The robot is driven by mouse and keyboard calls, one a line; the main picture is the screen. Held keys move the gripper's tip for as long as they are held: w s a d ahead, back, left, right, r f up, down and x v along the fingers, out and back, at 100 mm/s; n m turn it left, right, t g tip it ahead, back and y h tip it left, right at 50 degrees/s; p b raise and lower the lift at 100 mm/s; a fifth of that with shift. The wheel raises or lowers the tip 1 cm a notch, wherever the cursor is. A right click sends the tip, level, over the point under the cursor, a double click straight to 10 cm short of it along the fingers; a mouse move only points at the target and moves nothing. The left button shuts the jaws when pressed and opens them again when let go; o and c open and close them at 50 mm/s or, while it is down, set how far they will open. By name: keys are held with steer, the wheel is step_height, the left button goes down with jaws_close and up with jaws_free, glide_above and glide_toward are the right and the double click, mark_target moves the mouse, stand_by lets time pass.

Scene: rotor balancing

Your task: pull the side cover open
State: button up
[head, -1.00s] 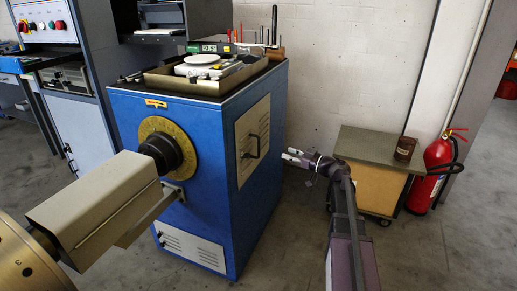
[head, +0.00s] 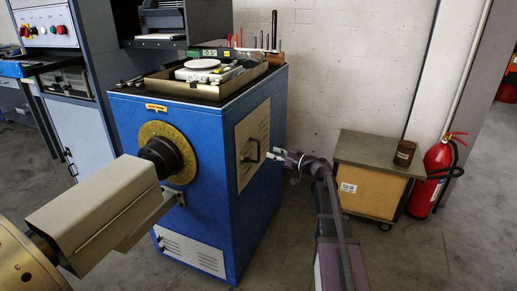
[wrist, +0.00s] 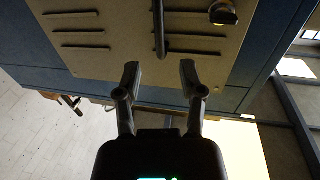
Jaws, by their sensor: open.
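The side cover (head: 253,146) is a beige slotted panel on the right side of the blue machine cabinet (head: 215,205). It looks closed. A dark bar handle (head: 250,153) stands out from it. My gripper (head: 271,155) is just to the right of the handle, apart from it. In the wrist view the open fingers (wrist: 159,78) point at the cover (wrist: 85,47), with the dark handle bar (wrist: 160,30) ahead and roughly between them. A brass-coloured latch or knob (wrist: 222,12) sits on the cover to the right of the handle.
A low cabinet (head: 372,188) with a dark jar (head: 404,153) stands to the right of my arm, beside a red fire extinguisher (head: 438,175). A tray of tools (head: 205,85) lies on the machine top. The floor between machine and low cabinet is partly clear.

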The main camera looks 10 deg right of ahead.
mark_target(259, 159)
steer(key=x, duration=0.7)
steer(key=shift+w, duration=0.15)
jaws_close()
